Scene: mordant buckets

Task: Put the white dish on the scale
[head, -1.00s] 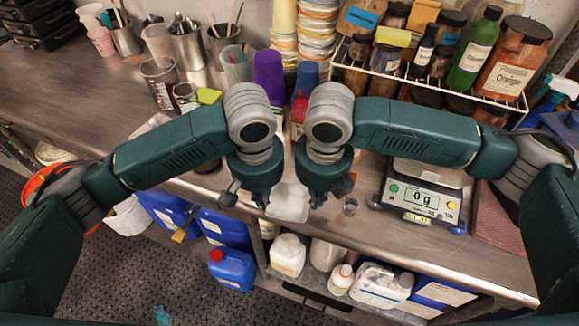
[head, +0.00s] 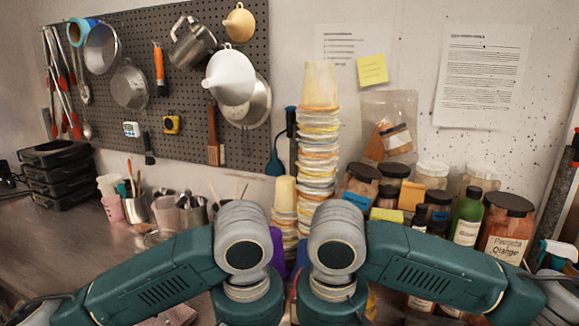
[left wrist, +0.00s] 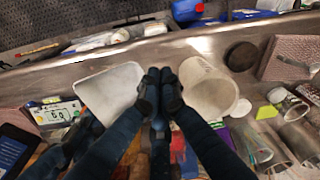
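The white dish (left wrist: 110,91) shows in the left wrist view as a pale, rounded square on the metal bench, just left of my left gripper (left wrist: 160,90). The gripper's dark fingertips are together in the middle, with nothing seen between them. I cannot tell whether a finger touches the dish. The scale (left wrist: 58,113) is farther left in that view; its lit display reads 0 g upside down, and its plate is mostly hidden. In the head view both arms reach to the bottom edge, and both grippers are out of frame. My right gripper cannot be made out.
A pale round tub (left wrist: 207,88) stands close right of my left fingers. Glass beakers (left wrist: 262,148) and a dark round object (left wrist: 241,56) are farther right.

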